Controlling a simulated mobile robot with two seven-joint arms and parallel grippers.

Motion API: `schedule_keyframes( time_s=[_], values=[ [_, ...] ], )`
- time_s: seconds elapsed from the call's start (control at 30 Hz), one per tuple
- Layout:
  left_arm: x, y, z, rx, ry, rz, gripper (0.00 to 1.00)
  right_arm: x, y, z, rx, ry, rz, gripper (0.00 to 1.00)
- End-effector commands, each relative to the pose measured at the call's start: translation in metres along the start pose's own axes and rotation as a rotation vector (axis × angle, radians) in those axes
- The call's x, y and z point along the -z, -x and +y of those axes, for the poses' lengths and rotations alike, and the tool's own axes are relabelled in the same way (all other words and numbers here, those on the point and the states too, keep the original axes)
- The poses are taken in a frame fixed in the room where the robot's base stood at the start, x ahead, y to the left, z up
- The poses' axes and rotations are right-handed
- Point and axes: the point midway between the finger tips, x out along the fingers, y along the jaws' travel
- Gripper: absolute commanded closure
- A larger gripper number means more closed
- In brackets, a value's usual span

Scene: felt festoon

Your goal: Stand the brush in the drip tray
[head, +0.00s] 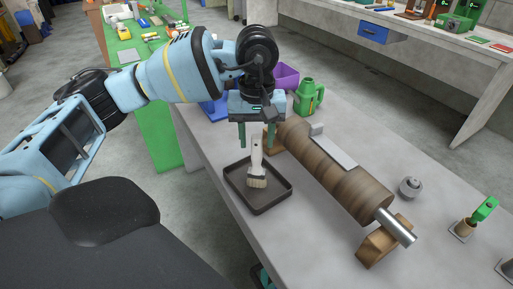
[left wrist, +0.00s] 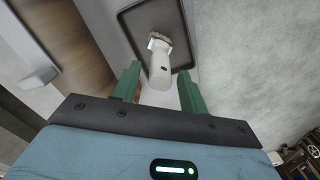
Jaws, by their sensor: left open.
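The brush (head: 257,165) has a pale handle and tan bristles. It stands upright in the dark drip tray (head: 285,199), bristles down, with its handle pointing up toward my left gripper (head: 258,140). The left gripper is open above the tray, its two green fingers apart. In the left wrist view the brush handle (left wrist: 160,70) lies between the fingers of the gripper (left wrist: 158,85) with gaps on both sides, and the tray (left wrist: 122,17) is beyond it. My right gripper is in neither view.
A wooden roller (head: 335,175) on a stand lies right of the tray. A green jug (head: 308,97) and a purple container (head: 286,77) stand behind the gripper. A small grey metal part (head: 411,187) and a green-handled tool (head: 484,210) are farther right. The bench in front of the roller is partly clear.

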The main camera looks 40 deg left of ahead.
Motion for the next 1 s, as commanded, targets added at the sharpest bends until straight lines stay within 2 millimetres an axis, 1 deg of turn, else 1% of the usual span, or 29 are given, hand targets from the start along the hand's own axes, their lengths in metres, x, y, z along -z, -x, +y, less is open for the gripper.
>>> schedule_keyframes(
  time_s=[0.03, 0.2, 0.3, 0.4, 0.6, 1.0],
  values=[
    [0.0, 0.012, 0.001, -0.004, -0.001, 0.002, 0.57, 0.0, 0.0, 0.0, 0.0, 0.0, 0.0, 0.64],
    [0.0, 0.044, 0.001, -0.003, -0.001, 0.002, 0.57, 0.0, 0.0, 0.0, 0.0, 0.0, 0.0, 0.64],
    [0.0, 0.059, 0.001, -0.002, 0.0, 0.0, 0.57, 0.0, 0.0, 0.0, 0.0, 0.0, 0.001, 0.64],
    [0.0, 0.069, 0.001, -0.001, -0.001, 0.001, 0.57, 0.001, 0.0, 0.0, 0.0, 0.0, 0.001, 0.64],
    [0.0, 0.076, 0.0, 0.0, -0.001, 0.0, 0.57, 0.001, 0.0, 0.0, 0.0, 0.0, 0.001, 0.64],
    [0.0, 0.076, 0.0, 0.0, -0.001, -0.001, 0.57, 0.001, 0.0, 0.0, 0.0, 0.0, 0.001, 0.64]
  ],
)
